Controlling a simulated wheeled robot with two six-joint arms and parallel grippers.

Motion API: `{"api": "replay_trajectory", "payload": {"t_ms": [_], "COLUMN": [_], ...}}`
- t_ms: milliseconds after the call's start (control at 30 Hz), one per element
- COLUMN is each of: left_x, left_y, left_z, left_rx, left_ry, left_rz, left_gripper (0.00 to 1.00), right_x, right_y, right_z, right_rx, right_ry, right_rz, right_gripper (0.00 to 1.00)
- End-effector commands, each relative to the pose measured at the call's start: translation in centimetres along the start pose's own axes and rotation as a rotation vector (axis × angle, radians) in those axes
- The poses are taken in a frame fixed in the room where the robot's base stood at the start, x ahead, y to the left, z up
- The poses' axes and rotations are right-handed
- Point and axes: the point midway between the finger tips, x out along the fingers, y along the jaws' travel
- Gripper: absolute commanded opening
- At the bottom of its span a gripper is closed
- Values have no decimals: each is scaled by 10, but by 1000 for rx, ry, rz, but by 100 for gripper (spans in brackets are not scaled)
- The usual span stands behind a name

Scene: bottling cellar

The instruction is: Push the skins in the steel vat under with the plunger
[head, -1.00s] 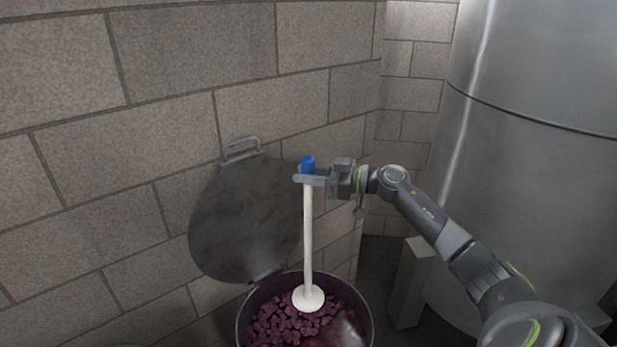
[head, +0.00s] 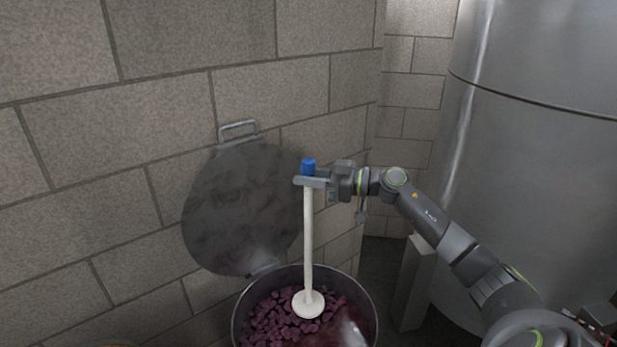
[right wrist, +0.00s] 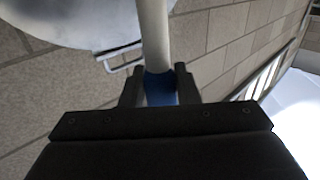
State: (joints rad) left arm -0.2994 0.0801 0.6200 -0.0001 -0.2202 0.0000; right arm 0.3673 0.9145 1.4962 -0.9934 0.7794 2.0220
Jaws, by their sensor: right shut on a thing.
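The steel vat (head: 375,304) stands at the bottom of the head view with its round lid (head: 240,212) tipped open against the wall. Purple skins (head: 268,318) cover the left and back of its surface, with dark red liquid (head: 340,334) at the front right. The plunger (head: 308,240) has a white shaft, a blue top and a white disc, and hangs nearly upright. Its disc overlaps the skins in the picture; I cannot tell whether it touches them. The right wrist view shows the shaft and blue part (right wrist: 160,88) between the fingers. My left gripper is not in view.
A block wall (head: 160,120) runs close behind the vat and lid. A large steel tank (head: 530,170) stands at the right, with a grey post (head: 413,283) between it and the vat. The space above the vat's opening is free apart from the plunger.

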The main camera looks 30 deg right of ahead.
Motion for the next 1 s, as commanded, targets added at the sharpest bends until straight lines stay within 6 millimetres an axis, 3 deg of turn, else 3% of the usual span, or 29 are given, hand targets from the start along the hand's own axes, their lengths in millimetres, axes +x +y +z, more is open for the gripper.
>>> {"api": "replay_trajectory", "payload": {"t_ms": [1000], "left_x": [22], "left_y": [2], "left_z": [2], "left_rx": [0], "left_ry": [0], "left_rz": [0], "left_gripper": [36], "right_x": [0], "right_y": [0], "right_z": [67], "right_rx": [1], "right_ry": [2], "right_rz": [0], "right_gripper": [3]}}
